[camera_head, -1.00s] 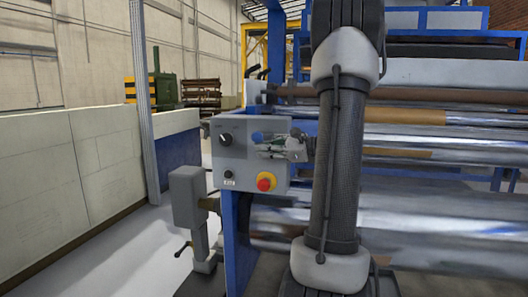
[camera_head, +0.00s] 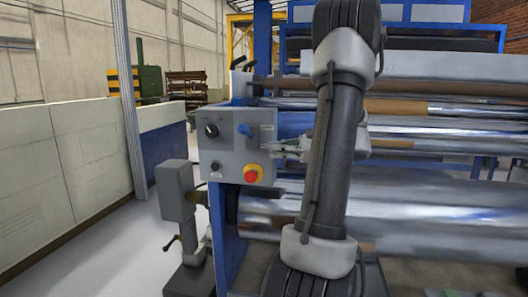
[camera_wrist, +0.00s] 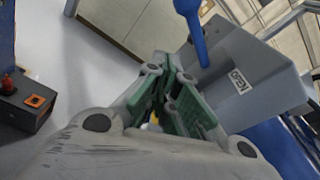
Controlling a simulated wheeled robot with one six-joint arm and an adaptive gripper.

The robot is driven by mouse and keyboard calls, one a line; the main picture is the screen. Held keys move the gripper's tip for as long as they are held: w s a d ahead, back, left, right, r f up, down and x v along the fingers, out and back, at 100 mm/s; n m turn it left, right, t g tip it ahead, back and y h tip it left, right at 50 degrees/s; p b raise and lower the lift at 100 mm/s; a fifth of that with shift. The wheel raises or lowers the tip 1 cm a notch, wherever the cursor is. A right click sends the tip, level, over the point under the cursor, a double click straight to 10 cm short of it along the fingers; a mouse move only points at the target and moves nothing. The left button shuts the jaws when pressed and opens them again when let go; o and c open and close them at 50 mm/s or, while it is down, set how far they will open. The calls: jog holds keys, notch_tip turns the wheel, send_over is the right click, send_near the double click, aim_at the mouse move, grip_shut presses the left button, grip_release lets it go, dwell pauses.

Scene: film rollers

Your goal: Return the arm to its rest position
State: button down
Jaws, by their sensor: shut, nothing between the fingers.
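My gripper (camera_head: 282,147) shows in the head view just right of the grey control box, partly hidden behind my own arm link. In the wrist view my gripper (camera_wrist: 166,72) has its green-padded fingers together, with nothing seen between them. In the wrist view the blue lever (camera_wrist: 193,30) stands on a grey box face (camera_wrist: 262,82) with an "OPEN" label, apart from the fingers.
Shiny film rollers (camera_head: 450,190) fill the right side behind my arm. A grey post unit with a handle (camera_head: 175,190) stands left of the control box. A low pale wall (camera_head: 60,170) runs along the left, with open floor (camera_head: 120,245) between.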

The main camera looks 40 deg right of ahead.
jog(key=shift+s+d, duration=0.15)
jog(key=shift+s, duration=0.1)
dwell(0.4)
jog(key=s+a+f+n+g+h, duration=0.3)
jog(key=s+a+f+n+g, duration=0.5)
jog(key=s+f, duration=0.35)
jog(key=s+a+r+n+h, duration=0.2)
jog(key=a+r+n+h, duration=0.1)
jog(key=a+n, duration=0.3)
jog(key=s+a+r+n+g+h, duration=0.1)
jog(key=a+r+n, duration=0.4)
jog(key=n, duration=0.5)
jog(key=shift+s+a+r+h, duration=0.3)
jog(key=shift+s+a+h, duration=0.4)
jog(key=shift+h, duration=0.5)
jog(key=shift+d, duration=0.1)
